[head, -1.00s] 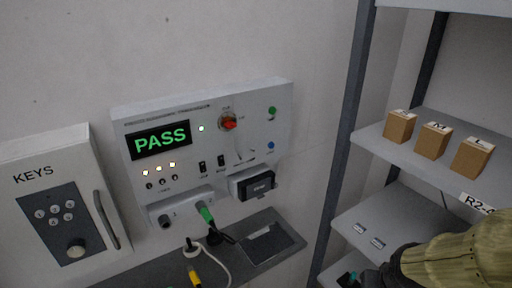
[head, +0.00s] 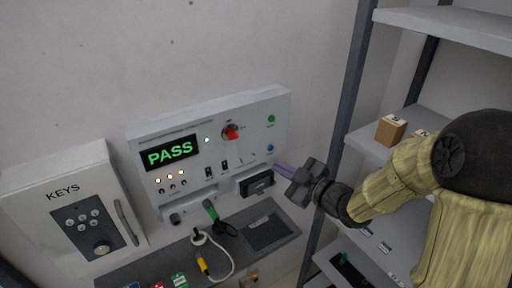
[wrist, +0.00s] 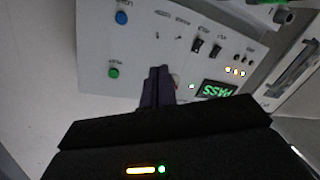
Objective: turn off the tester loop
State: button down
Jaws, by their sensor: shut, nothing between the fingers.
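The white tester panel (head: 285,112) is on the wall, its display (head: 171,152) reading green PASS. Two black switches (head: 224,164) sit below the knob. Several small lamps are lit. My gripper (head: 281,170) is shut and empty, just right of the panel's lower right. In the wrist view its fingers (wrist: 157,84) hide most of the knob.
A grey shelf rack (head: 352,110) with small wooden boxes (head: 390,131) stands close on the right. A KEYS box (head: 72,205) hangs at the left. A ledge (head: 262,232) with a green-ended plug (head: 210,210) and yellow-handled cable (head: 202,263) lies below the panel.

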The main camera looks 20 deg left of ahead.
aim_at(248, 151)
jog(key=shift+a, duration=0.1)
jog(key=p+x, duration=0.4)
jog(key=x, duration=0.4)
jog(key=shift+w+a, duration=0.2)
jog(key=shift+a, duration=0.1)
jog(key=shift+w+a+f+p, duration=0.15)
jog(key=shift+w+a+p, duration=0.15)
jog(key=shift+a, duration=0.15)
jog(key=shift+f+b, duration=0.15)
jog(key=shift+b, duration=0.3)
jog(key=shift+d+b, duration=0.1)
jog(key=shift+b, duration=0.5)
